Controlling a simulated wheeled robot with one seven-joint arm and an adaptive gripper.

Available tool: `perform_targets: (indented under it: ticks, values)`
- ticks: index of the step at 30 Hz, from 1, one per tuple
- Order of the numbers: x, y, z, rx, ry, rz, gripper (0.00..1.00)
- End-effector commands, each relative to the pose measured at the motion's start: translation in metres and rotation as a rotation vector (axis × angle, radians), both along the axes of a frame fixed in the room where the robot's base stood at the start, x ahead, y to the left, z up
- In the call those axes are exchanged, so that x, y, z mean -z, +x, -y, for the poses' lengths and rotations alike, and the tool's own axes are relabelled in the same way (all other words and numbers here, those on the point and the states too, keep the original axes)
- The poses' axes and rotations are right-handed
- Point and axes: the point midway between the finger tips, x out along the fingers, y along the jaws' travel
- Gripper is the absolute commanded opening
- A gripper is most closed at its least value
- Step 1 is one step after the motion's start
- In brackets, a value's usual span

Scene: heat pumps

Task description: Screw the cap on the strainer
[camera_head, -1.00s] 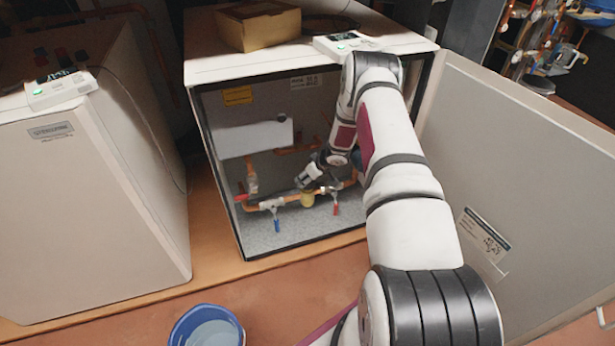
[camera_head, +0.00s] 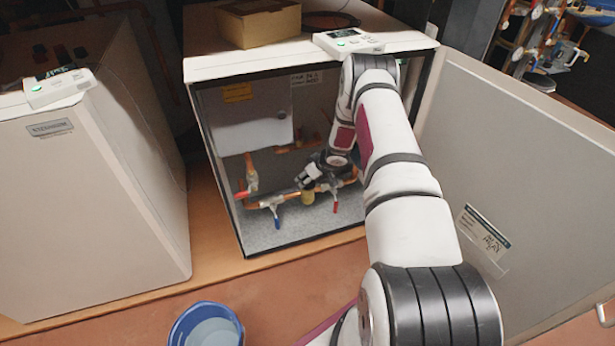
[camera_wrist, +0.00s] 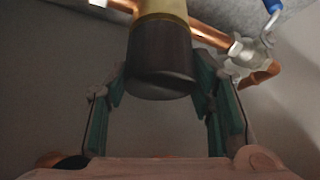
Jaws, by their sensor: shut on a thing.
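In the wrist view, the dark cylindrical cap (camera_wrist: 160,58) meets the lower end of the brass-coloured strainer body (camera_wrist: 162,8). I cannot tell how far it is threaded on. My gripper (camera_wrist: 162,90) has one green-padded finger on each side of the cap, closed on it. In the head view, the brass strainer (camera_head: 308,198) sits on the copper pipe inside the open heat pump. My gripper (camera_head: 308,177) is small there, next to the strainer, and the cap cannot be made out.
Valves with a blue handle (camera_head: 277,223) and a red handle (camera_head: 335,207) flank the strainer. The cabinet door (camera_head: 510,170) stands open at right. A blue bucket (camera_head: 207,326) is on the floor, and a second closed unit (camera_head: 90,210) stands at left.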

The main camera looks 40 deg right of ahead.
Motion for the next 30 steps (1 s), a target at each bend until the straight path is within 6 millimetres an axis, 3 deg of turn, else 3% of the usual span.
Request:
perform_targets:
  ticks: [11,12,15,25,30]
  values:
    - [0.002,0.0,0.0,0.0,0.0,0.0,0.22]
    - [0.002,0.0,0.0,0.0,0.0,0.0,0.53]
    - [0.002,0.0,0.0,0.0,0.0,0.0,0.72]
    - [0.001,-0.001,0.0,0.0,0.0,0.0,0.72]
    - [-0.012,-0.008,0.002,0.0,0.0,0.0,0.72]
